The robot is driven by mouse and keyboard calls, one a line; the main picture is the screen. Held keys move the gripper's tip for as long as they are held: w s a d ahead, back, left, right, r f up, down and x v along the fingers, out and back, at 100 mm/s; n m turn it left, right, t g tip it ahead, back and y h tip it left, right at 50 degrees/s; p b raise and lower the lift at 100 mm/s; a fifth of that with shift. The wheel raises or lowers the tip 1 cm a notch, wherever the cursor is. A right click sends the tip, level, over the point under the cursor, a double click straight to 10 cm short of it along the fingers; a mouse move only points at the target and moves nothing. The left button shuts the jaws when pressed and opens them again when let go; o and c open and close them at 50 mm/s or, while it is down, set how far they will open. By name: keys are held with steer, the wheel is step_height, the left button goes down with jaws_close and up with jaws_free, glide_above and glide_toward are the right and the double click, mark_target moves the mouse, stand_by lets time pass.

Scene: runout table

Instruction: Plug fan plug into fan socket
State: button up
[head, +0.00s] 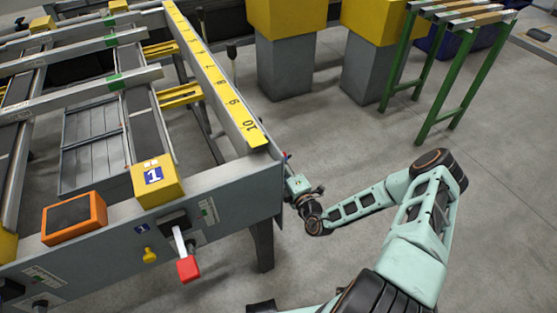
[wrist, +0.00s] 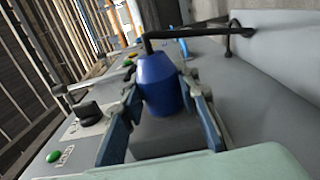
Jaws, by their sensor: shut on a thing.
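In the wrist view, a blue plug (wrist: 158,82) sits between the two fingers of my gripper (wrist: 163,98), which is shut on it. A black cable (wrist: 195,34) runs from the plug to the grey wall at the right. A dark grey block (wrist: 168,132) shows just below the plug. I cannot tell whether this is the fan socket, or whether the plug touches it. In the head view, my gripper (head: 291,186) is at the right end of the runout table, partly hidden by its corner. The plug is not clear there.
The runout table (head: 235,200) fills the left, with a red-handled lever (head: 188,268) and an orange-framed box (head: 74,218) on its front. The wrist view shows a black knob (wrist: 88,113) and a green button (wrist: 54,156) near the fingers. Open floor (head: 330,130) lies beyond my arm.

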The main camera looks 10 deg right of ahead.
steer(key=shift+a, duration=0.3)
steer(key=o, duration=1.3)
steer(key=shift+o, duration=0.2)
steer(key=shift+s+d, duration=0.1)
steer(key=shift+s, duration=0.05)
steer(key=shift+s+d, duration=0.15)
steer(key=shift+s, duration=0.2)
steer(key=v, duration=1.1)
